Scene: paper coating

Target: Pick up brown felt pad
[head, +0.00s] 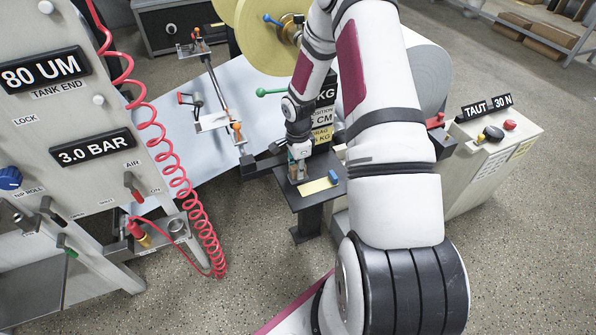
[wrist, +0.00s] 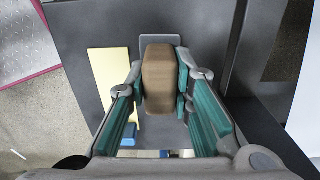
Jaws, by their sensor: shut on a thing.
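The brown felt pad (wrist: 159,80) is a tan-brown block with bevelled ends, upper centre in the wrist view. My gripper (wrist: 160,72) is shut on it, with teal-lined fingers on its left and right sides. A grey plate or backing (wrist: 160,38) shows behind the pad. In the head view my gripper (head: 298,170) points down over the left part of a small dark stand table (head: 312,199). There the pad is too small and too covered to make out clearly. I cannot tell whether it touches the table.
A pale yellow strip (head: 314,186) and a blue block (head: 334,177) lie on the small table right of my gripper. A control panel (head: 70,130) with a coiled red hose (head: 168,160) stands left. A pale control box (head: 490,160) stands right. Open floor lies in front.

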